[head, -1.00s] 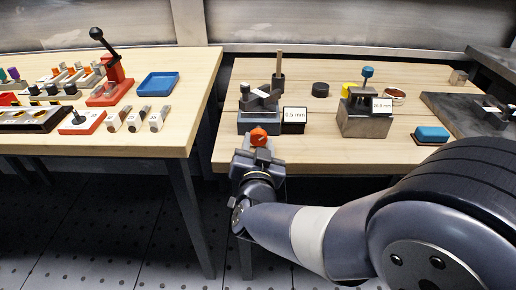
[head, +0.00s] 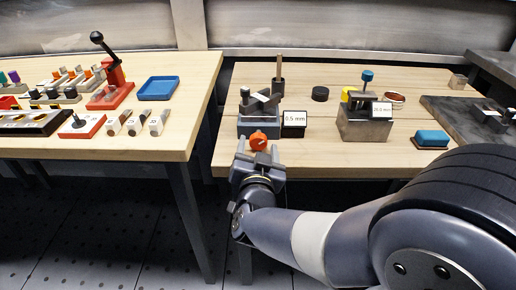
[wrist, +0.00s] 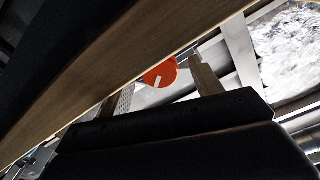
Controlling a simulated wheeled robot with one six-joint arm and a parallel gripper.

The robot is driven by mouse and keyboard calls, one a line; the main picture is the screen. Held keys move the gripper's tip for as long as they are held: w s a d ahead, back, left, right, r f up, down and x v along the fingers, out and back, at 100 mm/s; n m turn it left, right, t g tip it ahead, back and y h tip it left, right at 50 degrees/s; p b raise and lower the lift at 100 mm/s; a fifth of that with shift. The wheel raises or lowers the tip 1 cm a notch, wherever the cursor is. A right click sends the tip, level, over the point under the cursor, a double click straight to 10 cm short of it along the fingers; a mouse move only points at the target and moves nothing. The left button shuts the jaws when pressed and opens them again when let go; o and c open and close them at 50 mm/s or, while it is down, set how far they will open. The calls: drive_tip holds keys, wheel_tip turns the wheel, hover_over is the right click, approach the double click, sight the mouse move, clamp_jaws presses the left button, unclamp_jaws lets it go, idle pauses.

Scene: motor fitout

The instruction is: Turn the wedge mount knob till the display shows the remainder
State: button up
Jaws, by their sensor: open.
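The wedge mount (head: 258,122) is a grey block with a tilted dark top piece near the front edge of the right table. Its orange-red knob (head: 258,140) faces me at the table's front edge. A small display (head: 294,118) beside it reads 0.5 mm. My gripper (head: 259,158) is open just in front of and below the knob. In the wrist view the knob (wrist: 161,72) shows a white mark and sits beyond the gap between the two fingers; they appear apart from it.
A second grey block with a blue knob (head: 367,75) and its own display (head: 382,110) stands to the right. A blue sponge-like block (head: 431,138) lies near the front edge. A black puck (head: 320,93) lies behind. The left table (head: 190,137) holds a red lever press (head: 112,85) and a blue tray (head: 158,88).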

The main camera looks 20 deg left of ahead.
drive_tip(key=p+v, duration=0.1)
drive_tip(key=v, duration=0.9)
drive_tip(key=shift+s+p, duration=0.3)
drive_tip(key=shift+s, duration=0.1)
